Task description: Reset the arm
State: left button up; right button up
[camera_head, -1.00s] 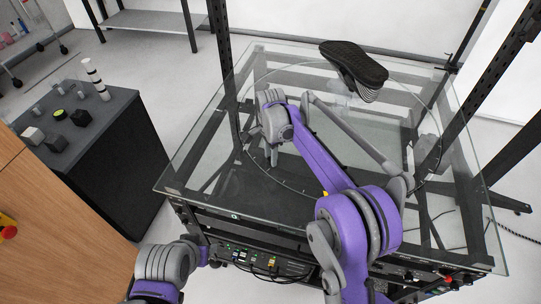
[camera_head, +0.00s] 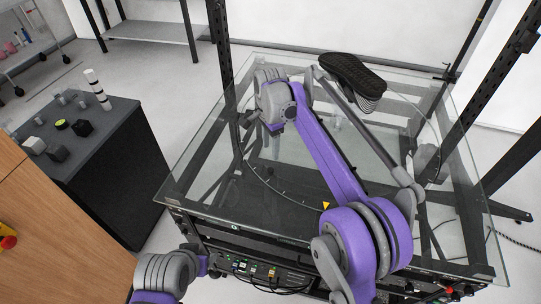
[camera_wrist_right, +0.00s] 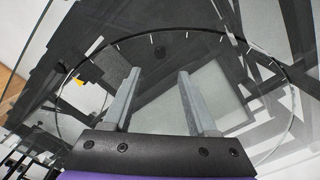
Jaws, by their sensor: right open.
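My right arm reaches over the glass turntable (camera_head: 250,185). Its gripper (camera_head: 262,126) is small and partly hidden by the wrist in the head view. In the right wrist view my right gripper (camera_wrist_right: 159,72) has its two grey fingers wide apart, with nothing between them. The fingers point towards the glass. Part of my left arm shows at the lower left of the head view, but its gripper is out of view.
Dark metal posts (camera_head: 222,60) rise around the table. A dark cabinet (camera_head: 115,165) with small blocks stands at left. Glass left of my gripper is clear.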

jog(key=shift+r, duration=0.6)
jog(key=s+d+r+n+t, duration=0.3)
jog(key=s+d+n, duration=0.3)
jog(key=s+d, duration=0.7)
jog(key=s+d+f+n+t, duration=0.1)
jog(key=s+d+f+n, duration=0.2)
jog(key=s, duration=0.6)
jog(key=s+d+f+n+t, duration=0.1)
jog(key=s+d+f+n, duration=0.1)
jog(key=s+f, duration=0.4)
jog(key=s+d, duration=0.1)
jog(key=s, duration=0.3)
jog(key=shift+d+f+n, duration=0.2)
jog(key=shift+d+n, duration=0.2)
jog(key=shift+s, duration=0.1)
